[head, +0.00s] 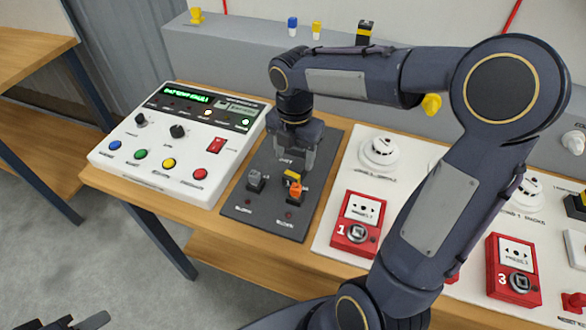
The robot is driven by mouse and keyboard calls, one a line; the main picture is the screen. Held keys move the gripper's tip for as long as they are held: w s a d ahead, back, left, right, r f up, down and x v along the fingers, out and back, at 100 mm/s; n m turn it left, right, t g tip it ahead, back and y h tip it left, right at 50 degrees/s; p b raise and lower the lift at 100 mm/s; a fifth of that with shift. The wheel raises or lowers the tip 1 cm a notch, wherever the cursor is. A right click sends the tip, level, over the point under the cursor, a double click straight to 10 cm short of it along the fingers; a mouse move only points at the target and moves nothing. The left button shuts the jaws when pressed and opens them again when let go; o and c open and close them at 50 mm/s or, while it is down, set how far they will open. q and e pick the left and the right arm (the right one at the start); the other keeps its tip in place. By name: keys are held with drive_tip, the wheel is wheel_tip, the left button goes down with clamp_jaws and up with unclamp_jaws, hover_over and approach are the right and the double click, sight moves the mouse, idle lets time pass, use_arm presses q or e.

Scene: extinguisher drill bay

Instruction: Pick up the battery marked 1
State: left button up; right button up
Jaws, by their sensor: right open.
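No battery with a readable mark 1 shows; any such mark is too small or hidden. My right gripper (297,165) points down over the dark plate (318,178) on the table, open. Just below and in front of its fingers, a yellow piece (291,175) and an orange piece (296,188) show close together on the plate; I cannot tell whether the fingers touch them. A grey piece (255,180) stands on the plate to their left. Part of my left gripper (80,322) shows at the bottom left edge, away from the table.
A white control panel (140,176) with coloured buttons stands left of the plate. Red call points marked 1 (357,222) and 3 (514,270) and white detectors (379,150) sit on a white board to the right. A grey ledge (240,45) behind carries small coloured items.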

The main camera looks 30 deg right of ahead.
sight(296, 169)
wheel_tip(296, 169, down, 6)
drive_tip(key=shift+s+d+r, duration=0.1)
drive_tip(key=shift+d+r, duration=0.05)
drive_tip(key=c, duration=1.3)
drive_tip(key=shift+o, duration=0.2)
drive_tip(key=shift+r, duration=0.1)
